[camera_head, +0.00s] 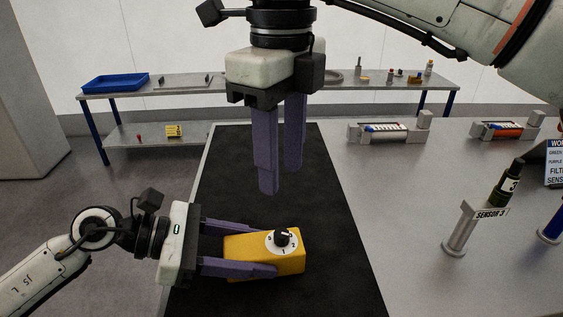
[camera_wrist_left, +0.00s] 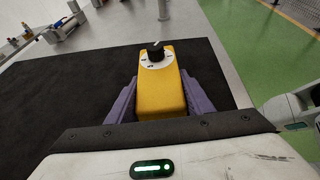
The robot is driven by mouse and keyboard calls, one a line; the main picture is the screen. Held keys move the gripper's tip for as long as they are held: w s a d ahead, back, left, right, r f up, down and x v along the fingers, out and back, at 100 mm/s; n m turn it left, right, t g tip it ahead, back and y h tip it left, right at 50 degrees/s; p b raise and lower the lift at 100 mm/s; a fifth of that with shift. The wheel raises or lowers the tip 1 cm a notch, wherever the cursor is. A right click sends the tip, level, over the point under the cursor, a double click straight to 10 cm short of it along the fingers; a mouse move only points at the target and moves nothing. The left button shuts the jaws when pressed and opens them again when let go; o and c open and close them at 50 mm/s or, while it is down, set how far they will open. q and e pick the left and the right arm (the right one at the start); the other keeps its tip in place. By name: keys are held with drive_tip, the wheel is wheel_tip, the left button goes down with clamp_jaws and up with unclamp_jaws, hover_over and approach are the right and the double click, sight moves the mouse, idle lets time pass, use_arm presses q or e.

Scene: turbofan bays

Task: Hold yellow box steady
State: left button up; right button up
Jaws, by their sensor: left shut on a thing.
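The yellow box (camera_head: 290,264) lies on the black mat (camera_head: 330,225), with a black knob on a white dial (camera_head: 281,241) on its top. It also shows in the left wrist view (camera_wrist_left: 161,93), between the purple fingers. My left gripper (camera_head: 240,256) is shut on the yellow box from its left side, one finger along each long side. My right gripper (camera_head: 281,180) hangs above the mat, beyond and above the box, fingers pointing down. Its two fingers are apart with a gap between them, and it holds nothing.
On the grey table right of the mat stand a sensor holder (camera_head: 462,228) with a dark cylinder and two cradles (camera_head: 392,132) with cylinders. A rear shelf bench holds a blue tray (camera_head: 115,82) and small parts. The mat around the box is clear.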

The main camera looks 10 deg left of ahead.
use_arm(q)
drive_tip(key=o, duration=1.4)
